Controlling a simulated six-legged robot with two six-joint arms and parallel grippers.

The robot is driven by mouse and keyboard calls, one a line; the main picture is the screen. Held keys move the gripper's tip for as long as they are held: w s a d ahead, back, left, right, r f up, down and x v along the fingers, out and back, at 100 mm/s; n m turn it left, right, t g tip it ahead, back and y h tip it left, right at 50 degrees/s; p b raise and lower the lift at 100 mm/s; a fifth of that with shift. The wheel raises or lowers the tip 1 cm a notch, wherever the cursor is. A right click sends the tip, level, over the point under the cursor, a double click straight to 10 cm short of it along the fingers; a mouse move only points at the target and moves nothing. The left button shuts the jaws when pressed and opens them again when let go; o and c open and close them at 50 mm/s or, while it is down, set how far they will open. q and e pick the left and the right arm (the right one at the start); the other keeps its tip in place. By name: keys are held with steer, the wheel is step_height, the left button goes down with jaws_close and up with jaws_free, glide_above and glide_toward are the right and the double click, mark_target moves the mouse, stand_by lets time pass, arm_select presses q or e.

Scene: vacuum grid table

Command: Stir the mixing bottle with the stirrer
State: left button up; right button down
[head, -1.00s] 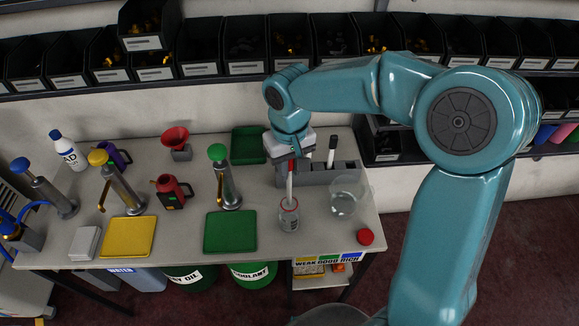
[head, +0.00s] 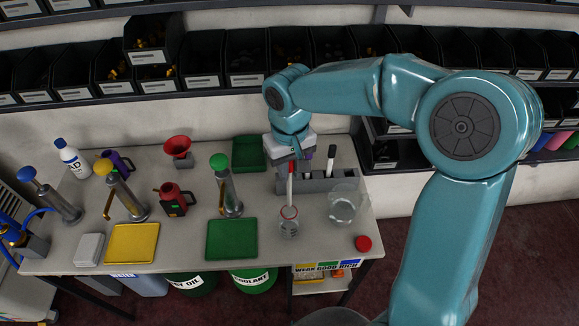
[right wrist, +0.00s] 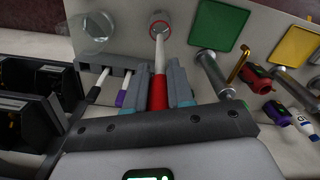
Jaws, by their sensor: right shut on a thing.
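My right gripper (head: 291,158) is shut on the red handle of the stirrer (head: 290,188). The stirrer points down, and its white shaft reaches the red-rimmed mouth of the clear mixing bottle (head: 289,228) on the table. In the right wrist view the gripper (right wrist: 159,86) grips the red part of the stirrer (right wrist: 159,58), and the shaft's far end lies within the bottle's ring (right wrist: 161,17). How deep the tip sits is hard to tell. My left gripper is not in view.
A grey rack (head: 320,183) with other stirrers stands just behind the bottle. A clear glass vessel (head: 344,208) and a red cap (head: 363,243) are to its right. A green tray (head: 232,240) and a green-topped pump (head: 226,190) are to its left.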

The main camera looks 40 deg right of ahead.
step_height(320, 180, up, 4)
steer(key=p, duration=0.3)
steer(key=shift+r, duration=0.1)
stand_by(0.6)
